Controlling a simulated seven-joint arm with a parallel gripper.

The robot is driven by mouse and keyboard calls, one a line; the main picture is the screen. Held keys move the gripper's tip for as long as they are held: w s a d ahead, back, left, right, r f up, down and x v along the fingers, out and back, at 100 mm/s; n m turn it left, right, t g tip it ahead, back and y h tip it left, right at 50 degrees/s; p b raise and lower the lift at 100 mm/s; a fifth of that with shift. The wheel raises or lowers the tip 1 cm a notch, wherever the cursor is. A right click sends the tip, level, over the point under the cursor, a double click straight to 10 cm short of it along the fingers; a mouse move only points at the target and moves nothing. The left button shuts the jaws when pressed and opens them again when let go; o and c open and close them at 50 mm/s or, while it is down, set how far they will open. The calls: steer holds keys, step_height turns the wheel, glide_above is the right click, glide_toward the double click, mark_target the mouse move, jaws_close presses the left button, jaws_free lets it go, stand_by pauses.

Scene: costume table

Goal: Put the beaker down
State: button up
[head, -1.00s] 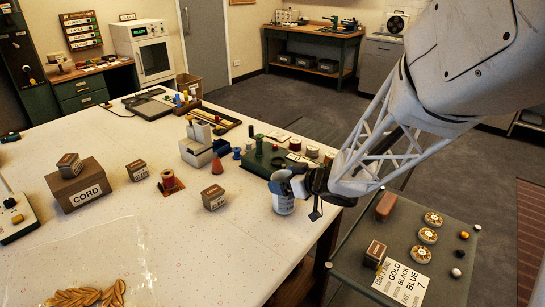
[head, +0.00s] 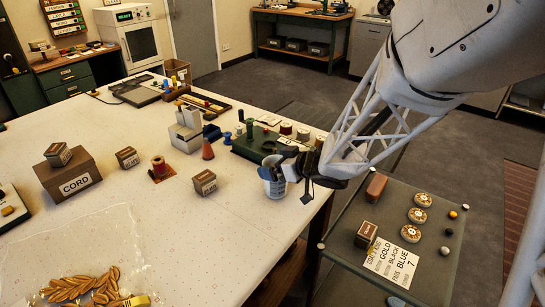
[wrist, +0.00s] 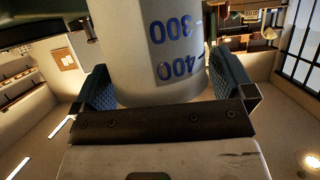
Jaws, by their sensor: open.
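The beaker (head: 272,182) stands upright on the right edge area of the white table (head: 225,228). In the wrist view the beaker (wrist: 150,55) is pale, with blue marks reading 300 and 400. My gripper (head: 280,168) is at the beaker's upper part, reaching in from the right. In the wrist view my gripper (wrist: 165,88) has one blue ridged pad on each side of the beaker. The jaws are open around it, with a small gap showing at the right pad. The beaker's far side is hidden.
A small labelled box (head: 204,182) stands left of the beaker. A lower dark side table (head: 440,268) stands right. Bare table lies in front of the beaker.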

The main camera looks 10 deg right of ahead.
steer(key=v, duration=1.2)
steer(key=shift+f, duration=0.15)
stand_by(0.7)
steer(key=s+d+r+m+t+h, duration=0.1)
steer(key=s+d+r+m+h, duration=0.2)
steer(key=d+r+m+h, duration=0.6)
steer(key=s+a+f+g, duration=0.1)
steer(key=s+a+g, duration=0.3)
steer(key=s, duration=0.5)
steer(key=s+a+f+g, duration=0.2)
steer(key=s+a, duration=0.3)
steer(key=s, duration=0.5)
steer(key=shift+a+g, duration=0.35)
steer(key=shift+g, duration=0.55)
steer(key=shift+h, duration=0.3)
